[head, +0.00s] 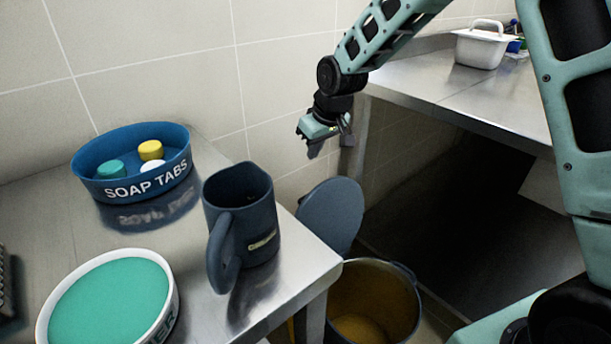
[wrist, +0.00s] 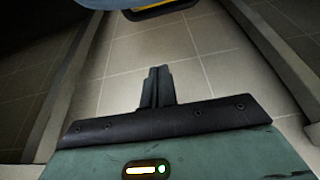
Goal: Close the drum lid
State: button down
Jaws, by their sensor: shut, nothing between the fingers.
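The drum (head: 374,305) stands on the floor beside the left counter, with a brownish-yellow inside showing. Its round grey-blue lid (head: 332,212) is open and stands steeply upright at the drum's far side, near the counter edge. My gripper (head: 315,151) hangs in the air above the lid and apart from it, near the tiled wall. In the wrist view, my gripper's fingers (wrist: 156,86) are together with nothing between them. A yellow and dark edge (wrist: 160,9) shows at the top of that view, probably the drum; most of it is cut off.
The left metal counter (head: 215,258) holds a dark blue jug (head: 240,205), a blue soap tabs tub (head: 130,178) and a white-rimmed round container with a green top (head: 112,300). A right counter (head: 460,88) carries a white lidded box (head: 482,45). Open floor lies beneath it.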

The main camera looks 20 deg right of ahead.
notch_tip(320, 180, down, 9)
jog(key=b, duration=0.2)
jog(key=shift+s, duration=0.4)
jog(key=shift+d, duration=0.1)
dwell(0.3)
